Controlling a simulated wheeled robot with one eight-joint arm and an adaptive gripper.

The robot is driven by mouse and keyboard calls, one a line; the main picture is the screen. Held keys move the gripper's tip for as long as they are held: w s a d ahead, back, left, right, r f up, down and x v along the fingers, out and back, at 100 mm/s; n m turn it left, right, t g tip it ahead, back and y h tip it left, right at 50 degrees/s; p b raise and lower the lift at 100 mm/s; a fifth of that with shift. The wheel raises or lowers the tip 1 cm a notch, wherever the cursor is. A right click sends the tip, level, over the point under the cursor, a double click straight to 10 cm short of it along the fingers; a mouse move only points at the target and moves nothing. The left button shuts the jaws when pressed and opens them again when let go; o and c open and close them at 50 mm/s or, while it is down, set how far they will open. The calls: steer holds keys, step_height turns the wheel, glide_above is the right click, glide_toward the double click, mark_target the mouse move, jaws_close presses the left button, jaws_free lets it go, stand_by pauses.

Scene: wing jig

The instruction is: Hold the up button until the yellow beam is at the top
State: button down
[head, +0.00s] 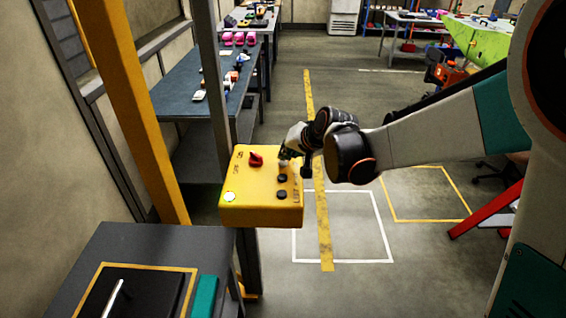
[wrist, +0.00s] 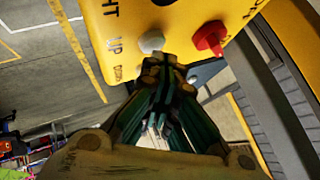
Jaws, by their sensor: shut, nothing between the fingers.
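The yellow control box (head: 262,208) is mounted on a grey post at the middle of the head view. It also shows at the top of the wrist view (wrist: 175,14). The pale up button (wrist: 152,41) is beside the "UP" lettering, with a red knob (wrist: 210,38) to its right. My gripper (wrist: 160,72) is shut and empty, its fingertips at the box face close to the up button. I cannot tell whether they touch or press it. In the head view my gripper (head: 285,158) hides part of that area. No beam can be clearly identified as the moving yellow one.
A yellow post (head: 135,105) stands left of the box. A grey cabinet (head: 195,245) is at the lower left, a blue workbench (head: 180,93) behind. Marked floor to the right is mostly open.

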steer(key=shift+f+b, duration=0.3)
steer(key=shift+f, duration=0.15)
stand_by(0.4)
steer(key=shift+r, duration=0.1)
stand_by(5.5)
steer(key=shift+r+p, duration=0.6)
steer(key=shift+r, duration=0.2)
steer(key=shift+r, duration=0.1)
steer(key=shift+r+p, duration=1.8)
steer(key=shift+r, duration=0.6)
